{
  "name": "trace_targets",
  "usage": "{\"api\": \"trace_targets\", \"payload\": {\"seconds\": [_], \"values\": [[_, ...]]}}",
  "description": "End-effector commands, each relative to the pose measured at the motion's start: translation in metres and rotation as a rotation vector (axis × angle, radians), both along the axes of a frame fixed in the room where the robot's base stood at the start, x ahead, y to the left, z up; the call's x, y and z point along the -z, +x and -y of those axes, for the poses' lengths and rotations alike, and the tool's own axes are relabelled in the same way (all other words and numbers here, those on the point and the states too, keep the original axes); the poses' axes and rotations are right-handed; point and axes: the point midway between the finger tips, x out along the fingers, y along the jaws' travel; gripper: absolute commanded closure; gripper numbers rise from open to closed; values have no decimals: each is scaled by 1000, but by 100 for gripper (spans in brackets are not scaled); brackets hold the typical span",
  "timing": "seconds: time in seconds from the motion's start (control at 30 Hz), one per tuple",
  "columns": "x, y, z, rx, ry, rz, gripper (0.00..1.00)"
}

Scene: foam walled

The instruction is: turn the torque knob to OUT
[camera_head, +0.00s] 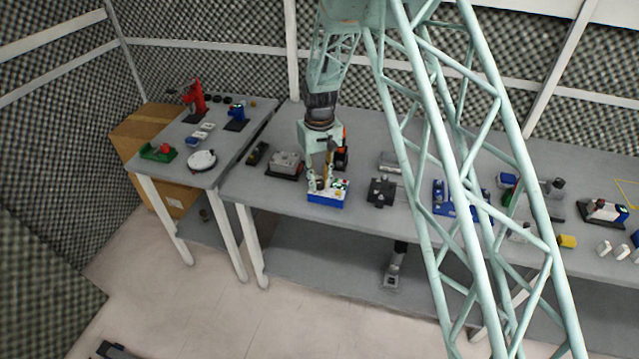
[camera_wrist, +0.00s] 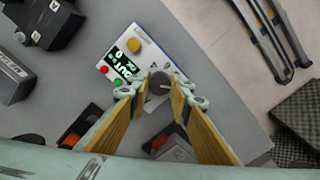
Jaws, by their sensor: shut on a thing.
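The torque box has a white top and blue sides and stands near the front edge of the long table (camera_head: 327,200). In the wrist view its white face (camera_wrist: 150,57) carries a dark display (camera_wrist: 122,62) with green characters that I cannot read surely, a yellow button (camera_wrist: 134,45), and red and green buttons. A round grey knob (camera_wrist: 160,82) is on the same face, between the two fingertips. My gripper (camera_head: 322,183) points down over the box and is shut on this knob. The fingertips partly hide the knob and its surroundings.
On the grey table (camera_head: 255,190), a grey device (camera_head: 285,162) stands left of the box and a black device (camera_head: 382,191) right of it. Black-and-orange items (camera_wrist: 75,135) lie close under my gripper. A blue rack (camera_head: 443,200) stands farther right. Bare tabletop lies between them.

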Motion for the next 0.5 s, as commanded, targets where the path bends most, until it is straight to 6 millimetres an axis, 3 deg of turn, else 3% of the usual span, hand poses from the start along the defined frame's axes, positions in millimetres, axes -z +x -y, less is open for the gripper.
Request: {"api": "trace_targets", "payload": {"seconds": [0.5], "values": [[0, 0, 0, 221, 0, 1, 91]]}}
